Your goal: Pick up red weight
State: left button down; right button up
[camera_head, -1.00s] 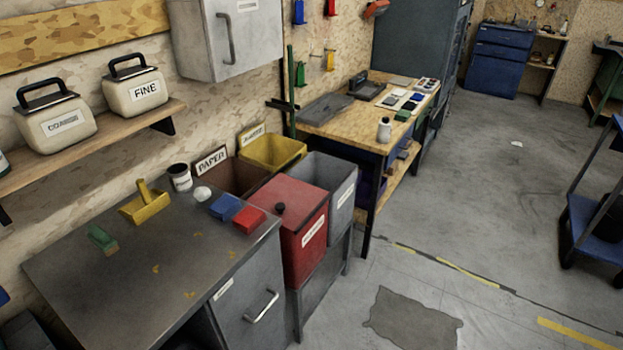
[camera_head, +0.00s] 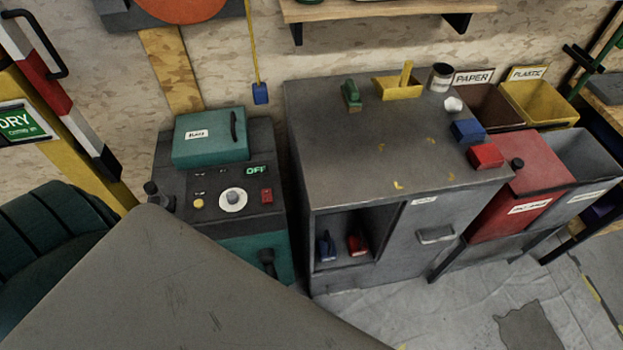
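A red block (camera_head: 486,156) lies on the right edge of the grey cabinet top (camera_head: 350,165), next to a blue block (camera_head: 467,131). A smaller red object (camera_head: 357,243) stands in the cabinet's open lower compartment, beside a small blue object (camera_head: 326,246). Both objects in the compartment are small and shaded. I cannot tell from the picture which red thing is the weight. Neither of my grippers shows in the head view.
A yellow scoop-like tray (camera_head: 399,88), a green brush (camera_head: 351,95) and a can (camera_head: 441,77) stand on the cabinet top. A red bin (camera_head: 520,200) adjoins its right side. A dark machine (camera_head: 220,200) stands left. A large grey surface (camera_head: 170,290) fills the lower left foreground.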

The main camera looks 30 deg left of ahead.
aim_at(356, 244)
jog(key=j+u, duration=0.1)
jog(key=u, duration=0.25)
jog(key=i+l+u, duration=0.15)
jog(key=l+u, duration=0.15)
jog(key=l, duration=1.05)
jog(key=l+u, duration=0.25)
jog(key=l, duration=1.1)
